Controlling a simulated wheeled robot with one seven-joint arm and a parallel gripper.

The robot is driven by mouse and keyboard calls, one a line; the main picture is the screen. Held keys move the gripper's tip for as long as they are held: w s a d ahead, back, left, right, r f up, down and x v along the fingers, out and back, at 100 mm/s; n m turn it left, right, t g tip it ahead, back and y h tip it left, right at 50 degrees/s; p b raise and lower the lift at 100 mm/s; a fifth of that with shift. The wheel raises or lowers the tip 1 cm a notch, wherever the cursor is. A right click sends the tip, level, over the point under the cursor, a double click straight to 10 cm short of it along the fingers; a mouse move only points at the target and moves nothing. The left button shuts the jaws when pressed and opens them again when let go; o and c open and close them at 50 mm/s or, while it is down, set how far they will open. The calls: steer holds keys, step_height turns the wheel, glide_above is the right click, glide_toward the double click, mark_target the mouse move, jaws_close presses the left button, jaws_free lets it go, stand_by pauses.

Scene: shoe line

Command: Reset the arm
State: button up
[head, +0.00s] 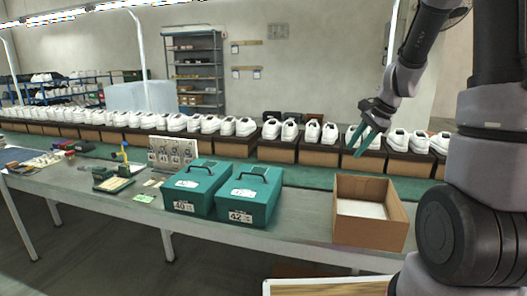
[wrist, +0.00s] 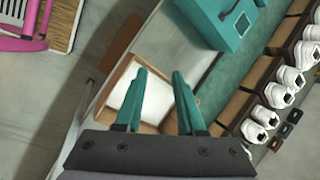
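My gripper (head: 367,140) is raised above the right part of the workbench, between the open cardboard box and the row of shoes. In the wrist view, my gripper (wrist: 160,82) shows two green fingers spread apart with nothing between them. The open cardboard box (head: 369,233) stands on the bench below it, with a white sheet or lining inside. The same box (wrist: 111,75) shows below and behind the fingers in the wrist view.
Two green cases (head: 194,187), (head: 247,196) marked 40 and 42 stand mid-bench. White shoes (head: 289,130) on brown boxes line the back. A small green device (head: 113,180) and a key-like rack (head: 171,153) stand left. A pink object (wrist: 22,40) lies on a wooden surface.

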steer(key=s+a+r+n+t+h, duration=0.1)
steer(key=s+a+r+n+t, duration=0.1)
steer(key=s+r+n, duration=0.3)
steer(key=s+a+r+n+t+h, duration=0.1)
steer(key=s+r+n, duration=0.4)
steer(key=s+r, duration=0.8)
steer(key=s+a+t, duration=0.1)
steer(key=s, duration=0.1)
steer(key=shift+s, duration=0.4)
